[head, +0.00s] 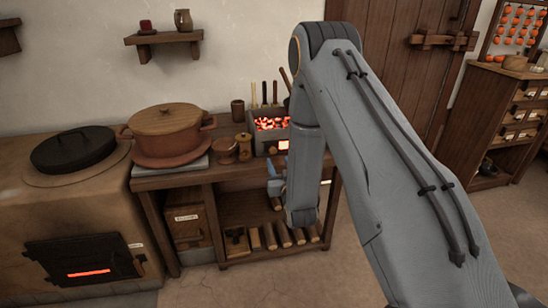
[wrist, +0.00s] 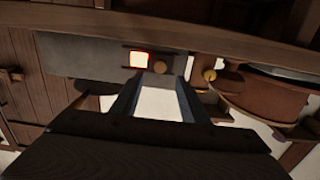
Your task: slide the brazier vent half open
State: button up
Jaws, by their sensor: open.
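The brazier (head: 270,148) is a grey box with glowing coals on top, standing on the wooden bench; my arm hides its right side. In the wrist view its grey front (wrist: 85,55) carries a bright, glowing vent opening (wrist: 139,59) and a round brown knob (wrist: 160,67) beside it. The opening also glows in the head view (head: 283,145). My gripper (wrist: 156,82) is open and empty. In the wrist view the knob appears just beyond the fingertips, roughly between them, apart as far as I can tell. In the head view my gripper (head: 275,186) is partly hidden, low before the bench.
A lidded clay pot (head: 165,130) and small jars (head: 243,147) stand left of the brazier. The bench's lower shelf (head: 240,240) holds several wooden pieces. A stove (head: 60,215) stands at left, a drawer cabinet (head: 500,115) at right. Floor in front is clear.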

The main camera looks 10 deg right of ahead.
aim_at(273, 151)
jog(key=w, duration=0.7)
jog(key=shift+w, duration=0.35)
grip_shut()
